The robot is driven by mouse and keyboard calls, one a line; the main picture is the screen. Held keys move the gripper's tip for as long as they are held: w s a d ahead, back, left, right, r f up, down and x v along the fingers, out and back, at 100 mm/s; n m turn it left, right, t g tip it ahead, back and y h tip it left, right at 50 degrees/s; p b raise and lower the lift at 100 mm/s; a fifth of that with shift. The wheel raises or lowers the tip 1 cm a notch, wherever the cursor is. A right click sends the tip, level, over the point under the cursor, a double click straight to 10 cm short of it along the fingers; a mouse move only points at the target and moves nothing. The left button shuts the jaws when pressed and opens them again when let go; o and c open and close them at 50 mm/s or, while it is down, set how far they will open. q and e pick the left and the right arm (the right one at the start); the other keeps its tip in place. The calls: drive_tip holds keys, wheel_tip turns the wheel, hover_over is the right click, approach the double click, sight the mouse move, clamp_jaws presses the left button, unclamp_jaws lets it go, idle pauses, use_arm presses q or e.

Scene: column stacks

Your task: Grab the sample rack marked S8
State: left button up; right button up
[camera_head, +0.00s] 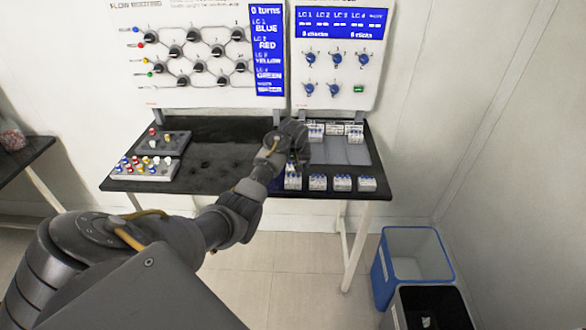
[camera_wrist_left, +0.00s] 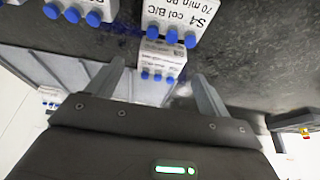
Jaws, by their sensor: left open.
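Several small white sample racks with blue caps stand on the black table. Some sit in a row along the front edge, such as this front rack (camera_head: 342,182), and others at the back of a grey tray, such as this back rack (camera_head: 315,131). My left gripper (camera_head: 294,160) is over the table at the tray's left side, open and empty. In the left wrist view a white rack (camera_wrist_left: 163,58) shows between the open fingers (camera_wrist_left: 163,85); its label is too small to read. A nearer rack marked S4 (camera_wrist_left: 180,18) is beyond it. I cannot read S8 on any rack.
The grey tray (camera_head: 333,151) has bare lanes in front of its back racks. Boxes with coloured caps (camera_head: 145,168) stand at the table's left. Wall panels (camera_head: 338,50) rise behind. A blue bin (camera_head: 414,255) and a black bin (camera_head: 432,306) stand on the floor at right.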

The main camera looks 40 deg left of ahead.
use_arm(q)
drive_tip(key=shift+x, duration=1.85)
drive_tip(key=shift+s, duration=0.1)
drive_tip(key=shift+c, duration=0.3)
drive_tip(key=c, duration=1)
drive_tip(key=shift+r, duration=0.1)
drive_tip(key=shift+r+p, duration=0.5)
drive_tip(key=shift+p, duration=0.35)
drive_tip(key=p+v, duration=0.2)
drive_tip(key=p, duration=0.1)
drive_tip(key=a+p+v, duration=0.1)
drive_tip(key=p+v, duration=0.2)
drive_tip(key=shift+r+p, duration=0.1)
drive_tip(key=shift+p, duration=0.3)
drive_tip(key=s+r, duration=0.2)
drive_tip(key=s, duration=0.2)
drive_tip(key=s+r, duration=0.2)
drive_tip(key=s, duration=0.2)
drive_tip(key=s+d+r+b, duration=0.1)
drive_tip(key=s+r, duration=0.2)
drive_tip(key=s, duration=0.1)
drive_tip(key=shift+s+d, duration=0.1)
drive_tip(key=shift+s, duration=0.1)
